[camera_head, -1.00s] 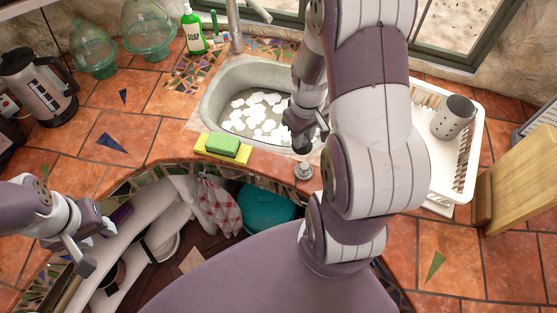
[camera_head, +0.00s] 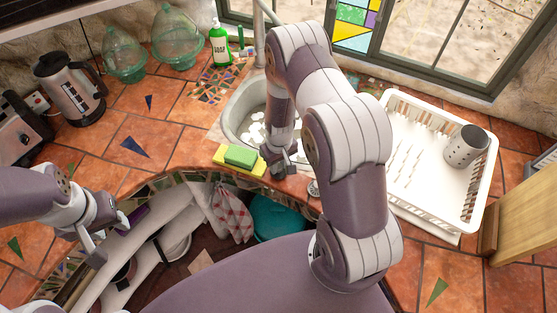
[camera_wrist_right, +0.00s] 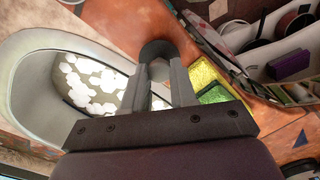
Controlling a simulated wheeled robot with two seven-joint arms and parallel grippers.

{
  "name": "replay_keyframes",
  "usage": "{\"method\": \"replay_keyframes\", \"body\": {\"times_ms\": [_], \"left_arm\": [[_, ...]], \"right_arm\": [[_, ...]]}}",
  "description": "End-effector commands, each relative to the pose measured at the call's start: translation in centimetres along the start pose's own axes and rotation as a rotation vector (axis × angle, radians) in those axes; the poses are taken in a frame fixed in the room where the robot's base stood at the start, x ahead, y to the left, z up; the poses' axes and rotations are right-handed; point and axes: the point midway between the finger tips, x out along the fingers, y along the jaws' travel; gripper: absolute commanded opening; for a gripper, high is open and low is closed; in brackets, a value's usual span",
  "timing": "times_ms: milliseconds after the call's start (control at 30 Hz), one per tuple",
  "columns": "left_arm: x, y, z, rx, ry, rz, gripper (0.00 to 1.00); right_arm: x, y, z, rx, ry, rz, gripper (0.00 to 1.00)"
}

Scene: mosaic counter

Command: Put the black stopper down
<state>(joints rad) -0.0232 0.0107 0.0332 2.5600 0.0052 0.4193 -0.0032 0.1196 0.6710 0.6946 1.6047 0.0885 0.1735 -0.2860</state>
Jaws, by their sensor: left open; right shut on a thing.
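The black stopper (camera_wrist_right: 158,48) is a dark round disc at the fingertips of my right gripper (camera_wrist_right: 158,78) in the right wrist view. My right gripper is shut on it, over the tiles between the sink's edge and the sponges. In the head view my right gripper (camera_head: 278,168) is at the sink's front edge, just right of the sponges; the stopper is hard to make out there. Whether it touches the counter I cannot tell. My left gripper (camera_head: 103,236) is open and empty at the left, above the counter's front edge.
A green and yellow sponge pair (camera_head: 240,157) lies close left of my right gripper. A metal drain piece (camera_head: 313,188) is at the counter edge. A white dish rack (camera_head: 405,185) stands right, with a metal cup (camera_head: 465,146).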

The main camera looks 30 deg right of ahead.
Motion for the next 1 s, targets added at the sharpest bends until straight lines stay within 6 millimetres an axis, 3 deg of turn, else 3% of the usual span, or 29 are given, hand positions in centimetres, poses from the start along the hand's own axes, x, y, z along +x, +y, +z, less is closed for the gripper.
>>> {"method": "replay_keyframes", "body": {"times_ms": [267, 300, 367, 767, 1000], "left_arm": [[0.5, 0.0, 0.1, 0.0, 0.0, 0.0, 0.43], [0.5, 0.0, 0.1, 0.0, 0.0, 0.0, 0.43], [0.4, 0.0, 0.1, 0.0, 0.0, 0.0, 0.43], [0.4, 0.0, 0.0, 0.0, 0.0, 0.0, 0.43], [2.3, 0.0, 0.3, 0.0, -0.001, 0.0, 0.43]], "right_arm": [[0.5, 0.0, 0.0, 0.0, 0.0, 0.0, 0.0], [0.4, 0.0, 0.0, 0.0, 0.0, 0.0, 0.33], [0.3, 0.0, 0.0, 0.0, 0.0, 0.0, 0.52], [-0.6, 0.0, -0.1, 0.0, 0.002, 0.0, 0.52], [-6.1, 0.1, -0.2, 0.001, 0.008, 0.001, 0.52]]}}
